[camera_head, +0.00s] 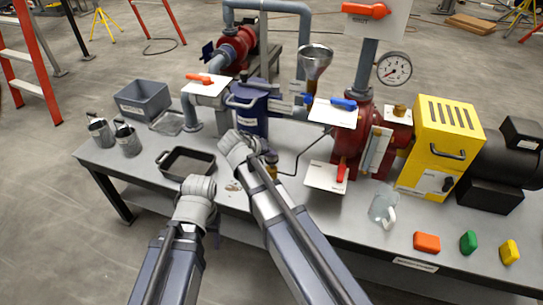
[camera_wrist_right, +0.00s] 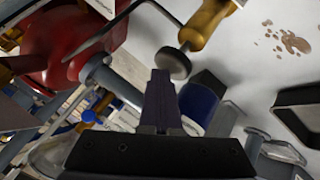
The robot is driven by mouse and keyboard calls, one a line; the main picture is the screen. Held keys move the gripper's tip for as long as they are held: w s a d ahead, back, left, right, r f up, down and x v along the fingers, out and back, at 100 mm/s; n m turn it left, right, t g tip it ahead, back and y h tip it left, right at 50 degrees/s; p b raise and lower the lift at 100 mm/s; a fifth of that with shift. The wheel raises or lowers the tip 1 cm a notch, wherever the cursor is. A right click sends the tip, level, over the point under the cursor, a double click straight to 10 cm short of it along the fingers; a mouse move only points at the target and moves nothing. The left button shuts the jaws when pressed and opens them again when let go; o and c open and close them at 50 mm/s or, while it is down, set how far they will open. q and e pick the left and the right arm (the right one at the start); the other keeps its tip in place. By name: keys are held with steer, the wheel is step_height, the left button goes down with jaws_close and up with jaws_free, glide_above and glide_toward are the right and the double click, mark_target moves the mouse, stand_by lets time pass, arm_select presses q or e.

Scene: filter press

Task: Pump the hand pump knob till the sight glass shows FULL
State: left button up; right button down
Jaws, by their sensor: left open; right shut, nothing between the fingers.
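The hand pump appears as a brass cylinder (camera_wrist_right: 207,22) with a round grey knob (camera_wrist_right: 173,63) in the right wrist view. In the head view its brass part (camera_head: 271,171) shows beside my right wrist. My right gripper (camera_wrist_right: 160,85) is shut and empty, its fingertips just short of the knob in the picture; I cannot tell whether they touch. My left gripper (camera_head: 213,232) is open, low before the table's front edge, its fingers mostly hidden by its arm. A pale upright strip (camera_head: 378,150) on the red housing may be the sight glass; no level is readable.
A blue canister (camera_head: 250,108) stands behind my right wrist. A black tray (camera_head: 187,163) and metal cups (camera_head: 127,140) lie left. White plates with red handles (camera_head: 327,177), a clear jug (camera_head: 383,206) and a yellow box (camera_head: 436,150) stand right. Brown spots (camera_wrist_right: 288,40) mark the table.

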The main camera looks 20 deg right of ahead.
mark_target(270, 159)
steer(key=shift+f+b, duration=1.2)
steer(key=shift+f, duration=0.05)
stand_by(0.8)
steer(key=shift+r, duration=0.1)
steer(key=shift+r+p, duration=2.3)
steer(key=shift+p, duration=0.05)
step_height(270, 159, up, 5)
steer(key=p, duration=0.5)
stand_by(2.8)
